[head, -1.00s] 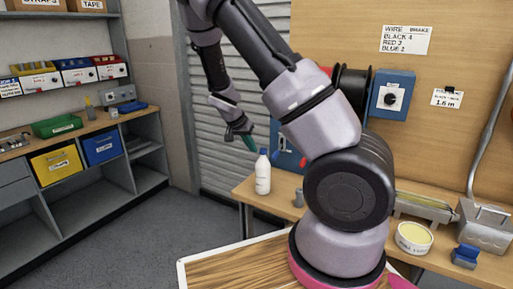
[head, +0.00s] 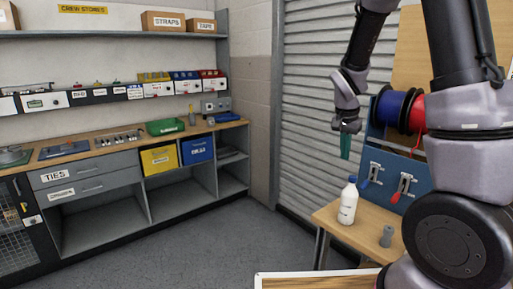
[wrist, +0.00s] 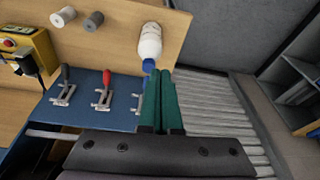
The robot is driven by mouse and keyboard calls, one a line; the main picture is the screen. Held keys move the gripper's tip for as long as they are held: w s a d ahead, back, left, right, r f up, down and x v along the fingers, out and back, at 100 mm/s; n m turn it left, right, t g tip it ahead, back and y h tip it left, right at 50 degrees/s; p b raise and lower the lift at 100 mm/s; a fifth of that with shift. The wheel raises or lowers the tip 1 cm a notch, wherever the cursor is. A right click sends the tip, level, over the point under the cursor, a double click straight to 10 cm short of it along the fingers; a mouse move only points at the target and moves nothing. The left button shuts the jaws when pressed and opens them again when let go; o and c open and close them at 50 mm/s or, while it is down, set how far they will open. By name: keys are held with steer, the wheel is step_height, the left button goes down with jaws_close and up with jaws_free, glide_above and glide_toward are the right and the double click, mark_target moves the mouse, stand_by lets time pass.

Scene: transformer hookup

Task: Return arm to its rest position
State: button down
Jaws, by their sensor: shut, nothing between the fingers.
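My gripper (head: 346,143) hangs from my raised arm at the right of the head view, with its green fingers pointing down. The fingers are together and hold nothing. It is in the air, above and near a white bottle with a blue cap (head: 348,203) on the wooden bench (head: 330,217). In the wrist view the shut green fingers (wrist: 167,88) reach up the picture toward the bottle (wrist: 150,42), apart from anything they could hold.
A blue panel (head: 385,178) with red and blue clamp handles and wire spools (head: 390,108) stands close beside my gripper. A grey fitting (head: 387,236) stands on the bench. A shelf unit (head: 110,205) with yellow and blue bins lines the left wall. The floor (head: 200,245) between is clear.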

steer(key=s+a+r+n+t+y, duration=0.2)
steer(key=s+r, duration=0.8)
steer(key=s+a+r+n+t+y, duration=0.1)
steer(key=s+a+r+n+t, duration=0.1)
steer(key=s+r, duration=0.8)
steer(key=shift+s+r+n+t+y, duration=0.3)
steer(key=shift+r+n+t+y, duration=0.1)
steer(key=shift+r, duration=0.05)
